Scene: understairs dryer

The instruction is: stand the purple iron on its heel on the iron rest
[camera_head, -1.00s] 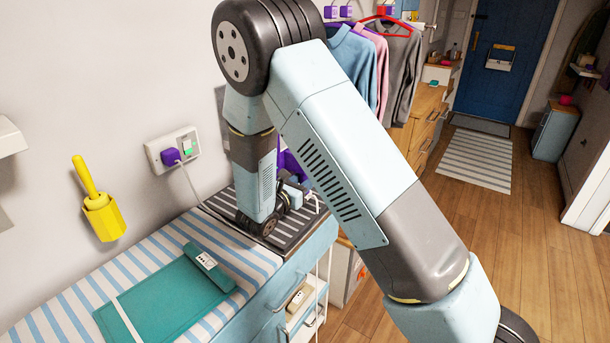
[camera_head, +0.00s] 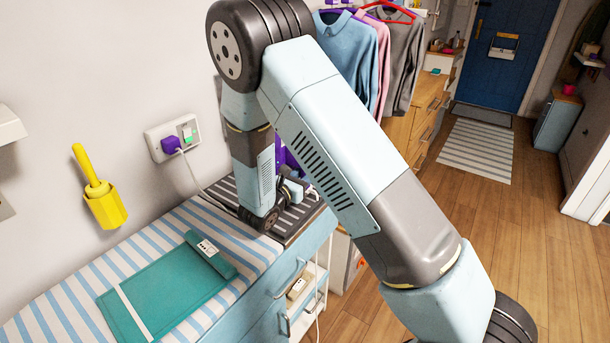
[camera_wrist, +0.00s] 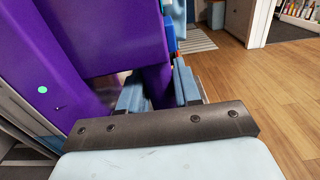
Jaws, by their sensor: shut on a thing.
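The purple iron (camera_wrist: 95,35) fills the upper left of the wrist view, close to the camera. My gripper (camera_wrist: 160,92) is shut on its purple handle, which runs down between the two fingers. In the head view only a sliver of the iron (camera_head: 286,160) shows behind my arm. The iron rest, a dark plate with pale ribs (camera_head: 224,190), lies at the far end of the striped board. My wrist is over the rest's right part and hides much of it. The iron's heel and any contact with the rest are hidden.
A teal folded item (camera_head: 165,295) lies on the striped board (camera_head: 60,305). A yellow holder (camera_head: 105,205) and a socket with a purple plug (camera_head: 172,142) are on the wall; a cable runs down to the rest. Hanging clothes (camera_head: 355,55) stand behind. The wooden floor at right is clear.

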